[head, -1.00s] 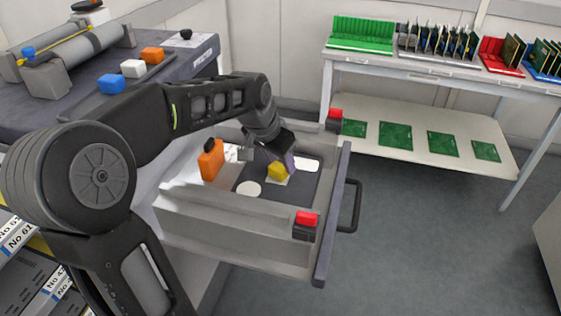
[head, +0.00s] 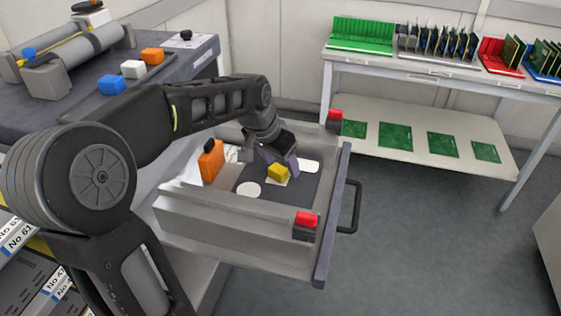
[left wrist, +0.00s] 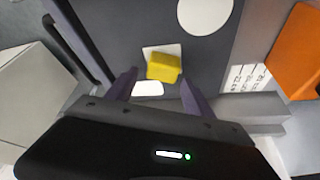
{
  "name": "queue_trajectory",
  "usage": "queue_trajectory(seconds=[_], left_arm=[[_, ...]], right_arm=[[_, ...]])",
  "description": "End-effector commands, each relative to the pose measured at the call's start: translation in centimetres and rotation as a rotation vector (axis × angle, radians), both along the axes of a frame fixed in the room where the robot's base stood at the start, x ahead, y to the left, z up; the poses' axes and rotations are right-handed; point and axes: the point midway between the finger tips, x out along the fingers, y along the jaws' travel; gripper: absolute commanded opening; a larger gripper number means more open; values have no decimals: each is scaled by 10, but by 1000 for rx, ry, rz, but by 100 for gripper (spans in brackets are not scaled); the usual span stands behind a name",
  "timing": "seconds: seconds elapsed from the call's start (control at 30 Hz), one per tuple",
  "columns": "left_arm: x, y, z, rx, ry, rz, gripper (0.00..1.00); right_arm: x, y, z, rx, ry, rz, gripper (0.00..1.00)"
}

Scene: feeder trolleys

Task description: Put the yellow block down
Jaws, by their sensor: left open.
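The yellow block (head: 278,172) sits in the open drawer, on a white square marking on the dark drawer floor. In the left wrist view the yellow block (left wrist: 164,67) lies askew on the white square (left wrist: 149,50), covering part of it. My left gripper (head: 278,159) is open just above and behind the block. In the left wrist view its fingers (left wrist: 158,88) are spread wide, and the block lies beyond the tips with nothing held. My right gripper does not show.
The drawer (head: 225,226) also holds an orange object (head: 211,161) at its left and has a white round marking (head: 248,189) on its floor. Red blocks (head: 307,218) sit at the drawer's front corners. Blue, white and orange blocks stand on the trolley top (head: 60,115).

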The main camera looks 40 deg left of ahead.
Motion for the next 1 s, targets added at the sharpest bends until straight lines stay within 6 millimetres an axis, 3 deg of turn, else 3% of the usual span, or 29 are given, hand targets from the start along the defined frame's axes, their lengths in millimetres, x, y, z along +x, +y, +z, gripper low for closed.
queue_trajectory(seconds=[0.17, 0.6, 0.77, 1.0], left_arm=[[-6, 1, 19, 2, -3, 1, 61], [-39, 3, 98, 2, -4, 0, 61], [-45, 3, 110, 0, 0, 0, 61], [-46, 3, 112, 0, 0, 0, 61]], right_arm=[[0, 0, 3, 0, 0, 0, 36], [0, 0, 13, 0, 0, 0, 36], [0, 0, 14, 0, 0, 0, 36], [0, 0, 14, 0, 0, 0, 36]])
